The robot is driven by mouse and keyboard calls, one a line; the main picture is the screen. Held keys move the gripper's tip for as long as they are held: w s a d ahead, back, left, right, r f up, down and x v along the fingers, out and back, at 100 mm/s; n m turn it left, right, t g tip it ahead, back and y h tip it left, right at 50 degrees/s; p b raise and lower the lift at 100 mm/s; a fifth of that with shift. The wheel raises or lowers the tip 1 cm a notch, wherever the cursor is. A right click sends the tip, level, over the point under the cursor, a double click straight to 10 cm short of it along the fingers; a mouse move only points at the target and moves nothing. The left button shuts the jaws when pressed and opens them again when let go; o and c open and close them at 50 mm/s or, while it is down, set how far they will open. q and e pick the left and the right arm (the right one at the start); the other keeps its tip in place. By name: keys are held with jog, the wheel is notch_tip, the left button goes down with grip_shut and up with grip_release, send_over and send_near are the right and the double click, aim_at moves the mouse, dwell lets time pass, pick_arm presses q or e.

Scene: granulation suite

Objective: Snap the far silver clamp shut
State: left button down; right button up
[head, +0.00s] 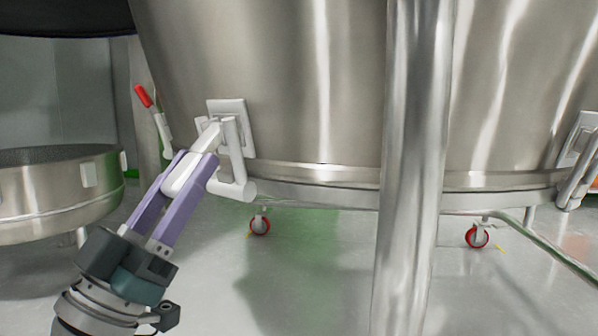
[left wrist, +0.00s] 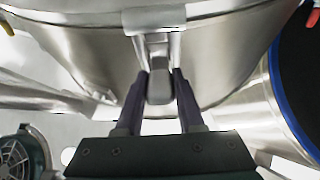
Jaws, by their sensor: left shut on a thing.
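A silver clamp (head: 243,133) is mounted on the lower wall of the big steel vessel (head: 290,80), just above its rim band. Its pale lever (head: 187,174) sticks out toward me, away from the wall, and also shows in the left wrist view (left wrist: 159,84). My left gripper (head: 194,163), with purple fingers, is shut on this lever, one finger on each side. A second silver clamp (head: 579,140) sits at the right edge of the head view, partly cut off. My right gripper is not in view.
A vertical steel post (head: 411,150) stands in front of the vessel, right of the gripped clamp. A shallow steel pan (head: 50,195) is at the left. A red-tipped handle (head: 143,96) stands left of the clamp. Red casters (head: 260,226) are below; the floor between is open.

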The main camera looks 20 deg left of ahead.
aim_at(214, 127)
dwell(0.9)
pick_arm(q)
jog(key=r+g+p, duration=0.2)
jog(key=p, duration=0.7)
jog(key=s+r+g+y+p, duration=0.1)
jog(key=r+g+p, duration=0.1)
jog(key=p, duration=0.7)
jog(key=r+g+p, duration=0.2)
jog(key=g+p, duration=0.2)
jog(key=p, duration=0.5)
jog(key=shift+s+a+y, duration=0.1)
jog(key=shift+s+y, duration=0.3)
jog(key=r+g+p, duration=0.1)
jog(key=g+p, duration=0.1)
jog(key=p, duration=0.3)
jog(key=w+r+g+y+p, duration=0.1)
jog(key=g+p, duration=0.2)
jog(key=p, duration=0.3)
jog(key=r+g+p, duration=0.1)
jog(key=g+p, duration=0.2)
jog(key=p, duration=0.2)
jog(key=shift+w+r, duration=0.1)
jog(key=shift+w, duration=0.2)
jog(key=shift+w+r+g+y+p, duration=0.15)
jog(key=shift+w+g+y+p, duration=0.2)
jog(key=shift+g+p, duration=0.65)
jog(key=shift+w+d+g, duration=0.2)
jog(key=shift+g, duration=0.6)
